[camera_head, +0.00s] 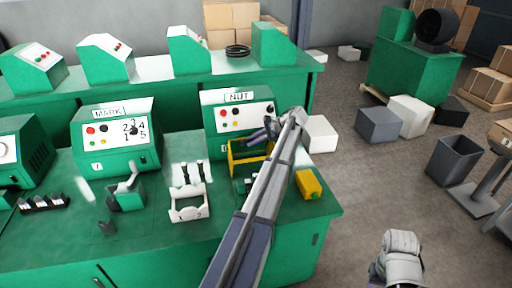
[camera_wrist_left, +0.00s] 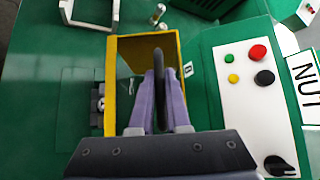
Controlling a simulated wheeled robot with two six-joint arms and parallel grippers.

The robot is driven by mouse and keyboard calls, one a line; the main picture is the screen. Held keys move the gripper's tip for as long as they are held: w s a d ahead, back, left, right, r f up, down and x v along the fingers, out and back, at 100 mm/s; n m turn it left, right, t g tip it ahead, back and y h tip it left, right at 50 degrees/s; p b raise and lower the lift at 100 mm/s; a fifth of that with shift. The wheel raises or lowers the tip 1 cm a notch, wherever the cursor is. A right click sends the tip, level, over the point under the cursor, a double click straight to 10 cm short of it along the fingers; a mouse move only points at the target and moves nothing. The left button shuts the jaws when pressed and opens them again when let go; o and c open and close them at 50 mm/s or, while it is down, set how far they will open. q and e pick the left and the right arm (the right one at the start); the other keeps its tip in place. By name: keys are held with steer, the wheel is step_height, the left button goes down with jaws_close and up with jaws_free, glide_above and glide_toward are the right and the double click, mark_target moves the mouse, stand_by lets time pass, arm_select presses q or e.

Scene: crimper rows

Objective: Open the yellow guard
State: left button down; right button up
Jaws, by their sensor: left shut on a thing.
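The yellow guard (camera_head: 234,158) stands on the green bench in front of the NUT machine (camera_head: 214,119). In the left wrist view it is a yellow frame (camera_wrist_left: 141,47) around an opening. My left gripper (camera_head: 267,136) is at the guard's upper right in the head view. In the left wrist view its purple-grey fingers (camera_wrist_left: 159,85) are shut on a dark upright handle (camera_wrist_left: 159,61) at the guard's edge. My left forearm hides part of the guard's right side. How far the guard is swung is hard to tell.
A yellow block (camera_head: 309,185) lies right of my left arm. A white two-slot holder (camera_head: 189,204) and a green fixture (camera_head: 126,196) stand to the left. The MARK machine (camera_head: 92,150) is further left. Bare bench lies along the front.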

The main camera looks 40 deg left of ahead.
arm_select(q)
steer(key=shift+w+a+r, duration=0.1)
steer(key=shift+w+a, duration=1.15)
steer(key=shift+a, duration=0.2)
steer(key=shift+w+a, duration=1.25)
steer(key=shift+a, duration=0.2)
steer(key=c, duration=0.9)
jaws_free()
steer(key=shift+d+r, duration=0.1)
